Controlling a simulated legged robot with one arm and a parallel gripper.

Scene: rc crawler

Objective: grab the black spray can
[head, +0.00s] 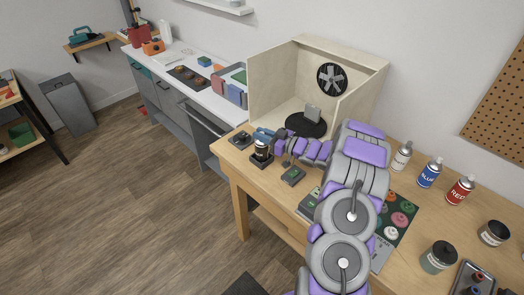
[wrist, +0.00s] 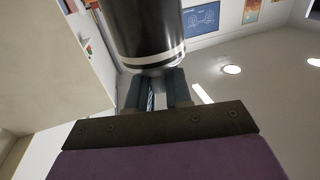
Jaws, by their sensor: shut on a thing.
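The black spray can (head: 261,152) is at the left end of the wooden workbench, dark with a pale band. My gripper (head: 264,134) reaches it from the right, with its blue fingers at the can. In the wrist view the black can (wrist: 146,28) fills the top middle, with white stripes near its lower end. The fingers of my gripper (wrist: 157,90) are closed on it. I cannot tell whether the can touches the dark base under it.
A wooden booth (head: 275,80) with a fan stands behind my arm. Small dark pads (head: 293,176) lie nearby. White (head: 401,156), blue (head: 429,173) and red (head: 460,190) cans stand at the right, with jars (head: 438,257) in front. The floor (head: 120,210) at left is clear.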

